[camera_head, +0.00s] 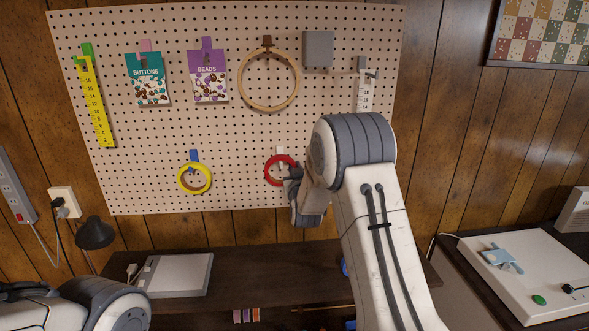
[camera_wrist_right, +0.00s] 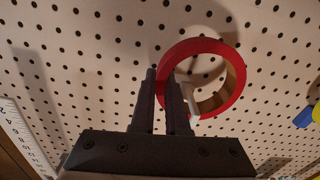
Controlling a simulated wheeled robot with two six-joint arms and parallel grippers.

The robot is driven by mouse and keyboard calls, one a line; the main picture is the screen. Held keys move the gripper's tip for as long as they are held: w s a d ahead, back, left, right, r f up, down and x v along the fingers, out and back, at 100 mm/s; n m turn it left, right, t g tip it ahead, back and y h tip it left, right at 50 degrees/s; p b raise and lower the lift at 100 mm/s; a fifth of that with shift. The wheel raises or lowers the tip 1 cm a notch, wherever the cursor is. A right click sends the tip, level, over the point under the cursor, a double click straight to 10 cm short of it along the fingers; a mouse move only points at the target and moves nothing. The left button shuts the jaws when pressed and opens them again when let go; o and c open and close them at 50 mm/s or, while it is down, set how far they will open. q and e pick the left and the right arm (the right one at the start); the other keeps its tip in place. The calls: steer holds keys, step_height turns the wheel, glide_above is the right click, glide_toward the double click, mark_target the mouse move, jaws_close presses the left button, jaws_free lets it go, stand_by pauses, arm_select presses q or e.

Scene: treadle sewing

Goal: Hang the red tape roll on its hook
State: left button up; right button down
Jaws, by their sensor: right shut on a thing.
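The red tape roll (camera_head: 267,172) is up against the pegboard at its lower right, below a small white hook (camera_head: 281,151). My right gripper (camera_head: 292,174) is at the right side of the roll. In the right wrist view my gripper (camera_wrist_right: 166,85) is closed on the wall of the red roll (camera_wrist_right: 241,75), one finger on each side of it. A pale hook (camera_wrist_right: 193,105) shows within the ring opening beside the fingers; I cannot tell whether the roll rests on it. My left arm shows at the lower left, but its gripper is out of view.
The pegboard (camera_head: 235,130) also holds a yellow tape roll (camera_head: 181,185), a wooden hoop (camera_head: 243,92), bead and button packets, and rulers. My right arm covers its lower right corner. A dark table (camera_head: 245,265) is below, with a grey box (camera_head: 185,275).

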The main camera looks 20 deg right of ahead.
steer(key=shift+f+b, duration=0.4)
steer(key=shift+f, duration=0.05)
steer(key=c, duration=0.8)
jaws_free()
steer(key=shift+c, duration=0.2)
steer(key=shift+s, duration=0.1)
steer(key=b+v, duration=0.3)
steer(key=v, duration=0.7)
steer(key=shift+s+a, duration=0.15)
